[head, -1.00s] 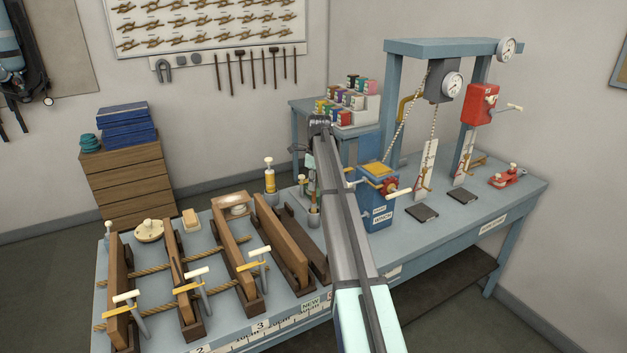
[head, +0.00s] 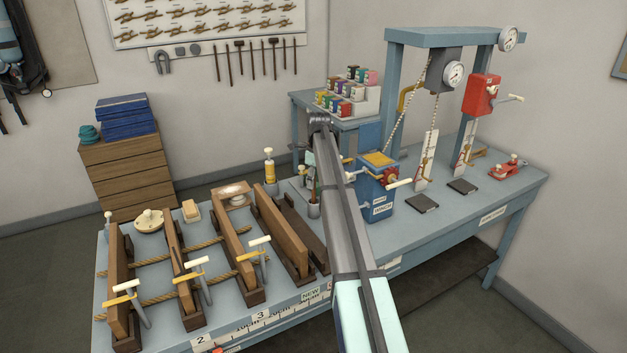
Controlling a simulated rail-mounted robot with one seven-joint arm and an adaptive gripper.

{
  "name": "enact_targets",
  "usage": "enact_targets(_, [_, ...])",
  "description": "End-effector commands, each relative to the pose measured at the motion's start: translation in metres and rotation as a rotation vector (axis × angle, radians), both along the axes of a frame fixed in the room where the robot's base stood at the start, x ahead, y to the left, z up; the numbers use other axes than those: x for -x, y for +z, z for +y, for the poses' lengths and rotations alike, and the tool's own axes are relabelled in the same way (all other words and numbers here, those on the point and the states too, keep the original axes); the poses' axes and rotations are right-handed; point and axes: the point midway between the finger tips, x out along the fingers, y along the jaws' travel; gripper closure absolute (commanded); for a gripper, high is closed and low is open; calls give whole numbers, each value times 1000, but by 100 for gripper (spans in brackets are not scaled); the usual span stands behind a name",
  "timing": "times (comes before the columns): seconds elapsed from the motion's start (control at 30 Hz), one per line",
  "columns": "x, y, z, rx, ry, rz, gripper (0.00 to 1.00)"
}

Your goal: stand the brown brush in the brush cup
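A small grey cup (head: 313,210), which looks like the brush cup, stands on the bench just left of my arm. Thin upright shapes, one reddish-brown (head: 314,190), show at its mouth; I cannot tell whether one is the brown brush or whether they stand in the cup. My gripper (head: 309,160) hangs at the far end of my arm, near and above the cup, partly hidden by the arm. Its fingers are too small and covered to tell whether they are open, shut or holding something.
A yellow bottle with a white top (head: 269,168) stands left of the cup. Wooden stands (head: 283,240) with ropes and clamps fill the bench's left half. A blue winch box (head: 377,190) stands close right of my arm. Free bench top (head: 425,230) lies further right.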

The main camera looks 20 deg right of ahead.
Motion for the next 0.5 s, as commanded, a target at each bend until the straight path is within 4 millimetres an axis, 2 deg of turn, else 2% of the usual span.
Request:
enact_targets(0.27, [0,5,0,1,0,-1,55])
enact_targets(0.5, [1,39,-3,1,0,-2,55])
